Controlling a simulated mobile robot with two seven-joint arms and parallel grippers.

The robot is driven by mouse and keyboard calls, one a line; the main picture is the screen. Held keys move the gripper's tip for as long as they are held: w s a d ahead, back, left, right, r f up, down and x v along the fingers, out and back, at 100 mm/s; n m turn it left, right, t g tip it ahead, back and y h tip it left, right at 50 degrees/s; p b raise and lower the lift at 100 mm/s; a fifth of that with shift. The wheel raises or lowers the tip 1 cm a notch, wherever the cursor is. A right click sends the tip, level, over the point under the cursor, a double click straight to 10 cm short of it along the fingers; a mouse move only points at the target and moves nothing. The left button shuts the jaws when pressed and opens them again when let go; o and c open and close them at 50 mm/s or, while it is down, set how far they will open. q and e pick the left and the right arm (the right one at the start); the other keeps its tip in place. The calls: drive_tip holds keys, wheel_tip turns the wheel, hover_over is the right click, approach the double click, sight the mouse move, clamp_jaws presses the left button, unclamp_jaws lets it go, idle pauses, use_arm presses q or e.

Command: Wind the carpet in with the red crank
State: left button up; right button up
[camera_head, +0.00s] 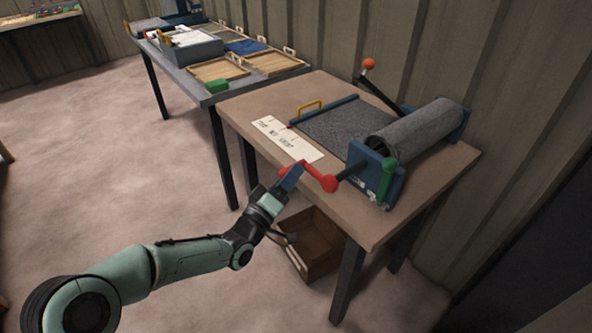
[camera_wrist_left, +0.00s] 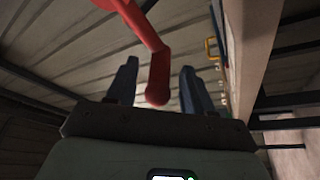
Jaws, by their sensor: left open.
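The red crank (camera_head: 326,179) sticks out at the front of the winder on the brown table. Its handle end lies by my left gripper (camera_head: 287,182). In the left wrist view the red crank (camera_wrist_left: 157,70) comes down from the top, and its knob end shows between the two blue fingers of my left gripper (camera_wrist_left: 158,85), which stand apart. The grey carpet (camera_head: 338,129) lies partly flat on the table, with the rest wound on the roller (camera_head: 420,130). A blue bar with a yellow handle (camera_head: 308,108) edges its far left end. My right gripper is not in view.
A green-handled lever (camera_head: 386,178) stands beside the crank, and an orange-knobbed lever (camera_head: 369,64) rises behind the roller. A white printed strip (camera_head: 287,138) lies along the table's front. A brown open box (camera_head: 312,245) is below. Another table (camera_head: 222,90) holds trays.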

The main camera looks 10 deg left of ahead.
use_arm(q)
drive_tip(key=shift+x, duration=1.6)
clamp_jaws()
